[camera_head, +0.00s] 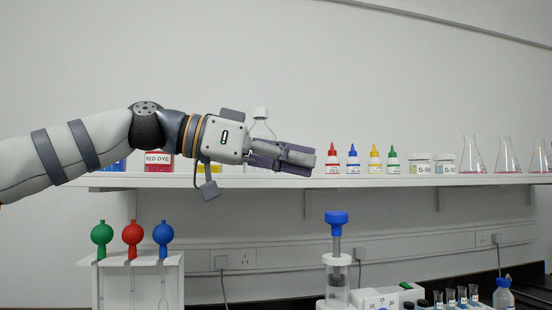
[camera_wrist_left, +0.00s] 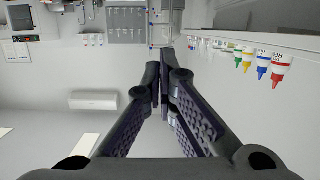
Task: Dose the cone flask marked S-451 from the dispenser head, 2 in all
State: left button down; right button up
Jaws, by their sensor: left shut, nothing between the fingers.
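Several clear cone flasks (camera_head: 472,160) with a pinkish band near the base stand at the right end of the wall shelf. I can read no S-451 mark on any of them. A blue-topped device (camera_head: 337,217) with a grey stem over a clear cylinder stands below the shelf; I cannot tell if it is the dispenser head. My left gripper (camera_head: 312,160) reaches across in front of the shelf, left of the small dropper bottles. Its fingers are shut and empty, with the tips together in the left wrist view (camera_wrist_left: 158,78). My right gripper is not in view.
Dropper bottles (camera_head: 352,160) with red, blue, yellow and green caps stand on the shelf (camera_head: 250,181), also seen in the left wrist view (camera_wrist_left: 262,66). Labelled jars (camera_head: 420,165) stand beside them. A white rack (camera_head: 173,280) with coloured bulbs is lower left. Small vials (camera_head: 462,296) stand lower right.

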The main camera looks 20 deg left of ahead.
aim_at(336, 224)
pick_arm(q)
jog(key=w+d+f, duration=0.2)
jog(key=d+f, duration=0.1)
jog(key=f, duration=0.1)
jog(key=shift+f, duration=0.35)
